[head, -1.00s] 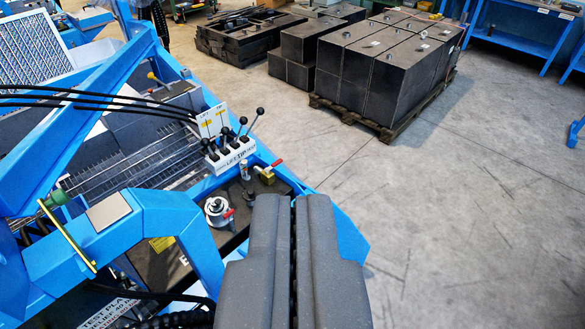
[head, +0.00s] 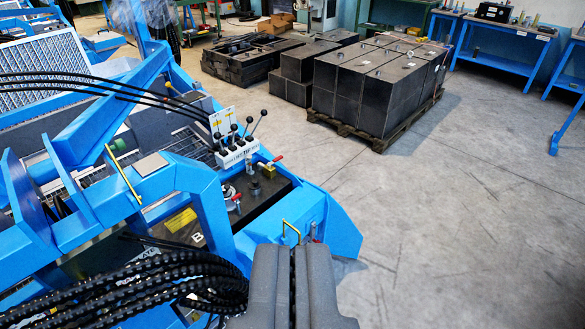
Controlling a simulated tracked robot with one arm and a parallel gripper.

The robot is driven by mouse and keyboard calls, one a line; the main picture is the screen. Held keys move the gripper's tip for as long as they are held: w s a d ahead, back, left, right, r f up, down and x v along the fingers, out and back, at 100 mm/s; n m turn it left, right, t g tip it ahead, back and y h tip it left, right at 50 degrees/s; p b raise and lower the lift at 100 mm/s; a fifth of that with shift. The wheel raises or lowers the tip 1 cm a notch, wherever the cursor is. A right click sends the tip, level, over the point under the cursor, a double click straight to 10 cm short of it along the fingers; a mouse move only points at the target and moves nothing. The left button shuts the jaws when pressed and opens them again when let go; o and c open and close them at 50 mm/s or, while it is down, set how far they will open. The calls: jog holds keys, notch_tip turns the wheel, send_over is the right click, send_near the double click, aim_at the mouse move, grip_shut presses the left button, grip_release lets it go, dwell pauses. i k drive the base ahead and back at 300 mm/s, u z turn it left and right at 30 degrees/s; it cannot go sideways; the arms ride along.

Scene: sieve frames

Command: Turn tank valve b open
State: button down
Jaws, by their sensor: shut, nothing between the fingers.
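A black tank (head: 262,207) sits in the blue machine, with a white letter B on its front face. On its top are a brass valve with a red handle (head: 270,168) near the back and a silver round fitting (head: 229,191) with a second red handle (head: 236,199) nearer the front left. I cannot tell which red handle is tank valve b, nor how far either is turned. My gripper (head: 292,250) is shut and empty at the bottom centre. In the picture it is below and right of the tank, apart from both handles.
A lever block (head: 237,154) with several black-knobbed levers stands behind the tank. A yellow hoop handle (head: 291,232) rises from the blue frame just beyond my gripper. Black hoses (head: 170,275) fill the lower left. Grey floor (head: 450,190) is open on the right.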

aim_at(279, 158)
jog(key=u, duration=0.2)
jog(key=i, duration=0.9)
jog(key=z, duration=0.75)
jog(key=i, duration=0.95)
jog(key=z, duration=0.45)
jog(key=i, duration=1.3)
jog(key=u, duration=0.5)
